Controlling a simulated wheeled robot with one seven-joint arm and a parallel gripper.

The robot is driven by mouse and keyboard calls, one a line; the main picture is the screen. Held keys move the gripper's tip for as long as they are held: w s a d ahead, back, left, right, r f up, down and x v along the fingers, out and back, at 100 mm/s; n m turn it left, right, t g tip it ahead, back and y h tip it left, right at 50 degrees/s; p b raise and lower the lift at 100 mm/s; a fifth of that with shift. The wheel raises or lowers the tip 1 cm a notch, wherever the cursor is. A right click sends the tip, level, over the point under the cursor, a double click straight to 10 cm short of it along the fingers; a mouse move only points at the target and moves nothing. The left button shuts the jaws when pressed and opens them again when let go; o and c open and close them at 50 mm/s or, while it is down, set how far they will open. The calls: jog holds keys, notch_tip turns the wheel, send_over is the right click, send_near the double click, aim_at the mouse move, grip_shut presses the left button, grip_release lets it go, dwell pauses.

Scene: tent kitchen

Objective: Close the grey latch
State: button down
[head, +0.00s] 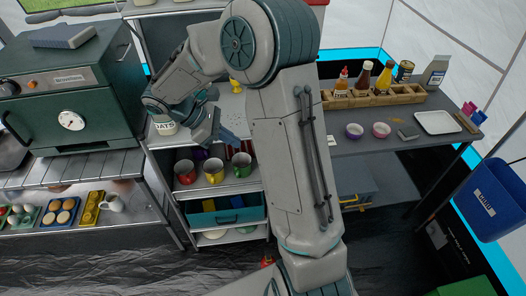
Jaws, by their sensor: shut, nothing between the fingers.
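I cannot clearly make out a grey latch in the head view. My gripper (230,136) is shut and empty, in front of the shelf unit and above the mugs. A grey-blue box (352,180) with yellow parts low on its front stands under the right table; my arm hides its left side. I cannot tell whether either of these bears the latch.
Several coloured mugs, including a yellow mug (213,171), stand on the shelf below my gripper. A teal drawer (226,215) is beneath them. Sauce bottles in a wooden rack (398,96), bowls and a white tray (437,122) are on the right table. A blue bin (492,198) hangs at right.

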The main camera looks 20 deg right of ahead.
jog(key=s+d+r+p+x, duration=0.1)
jog(key=d+r+p+x, duration=0.1)
jog(key=x, duration=1.1)
jog(key=shift+p, duration=0.35)
jog(key=shift+r, duration=0.1)
